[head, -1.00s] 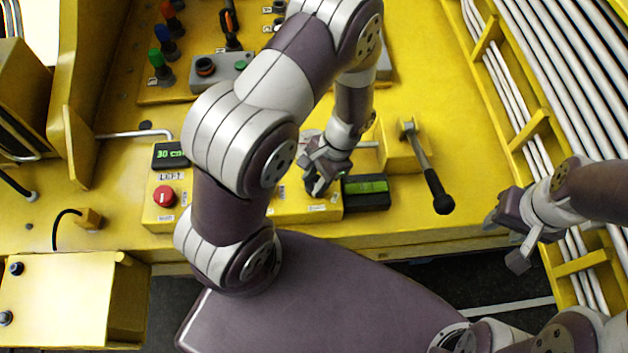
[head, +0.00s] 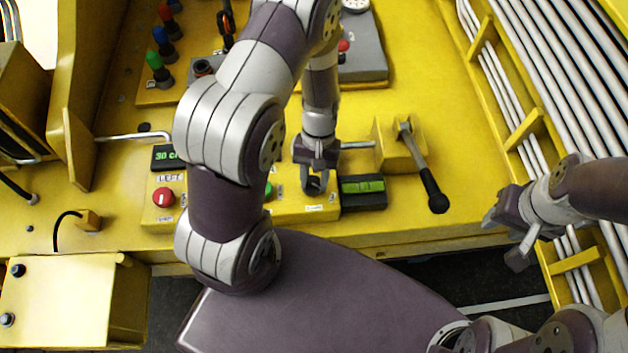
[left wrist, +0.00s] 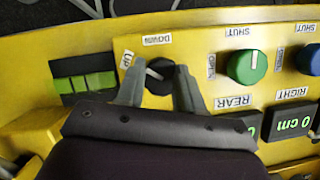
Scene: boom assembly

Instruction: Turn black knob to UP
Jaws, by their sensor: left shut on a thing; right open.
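The black knob (left wrist: 160,76) with a white pointer line sits between the fingers of my left gripper (left wrist: 158,90) in the left wrist view. The pointer line slants up and left, on the side of the UP label (left wrist: 126,58). The DOWN label (left wrist: 158,39) is above the knob in that view. In the head view my left gripper (head: 315,184) is at the right end of the yellow control box and mostly hides the knob. It is shut on the knob. My right gripper (head: 505,242) is open and empty at the right, away from the box.
A green knob (left wrist: 246,66) and a blue knob (left wrist: 309,59) are beside the black knob. A green-lit black module (head: 362,192) adjoins the box. A black-handled lever (head: 426,180) stands further right.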

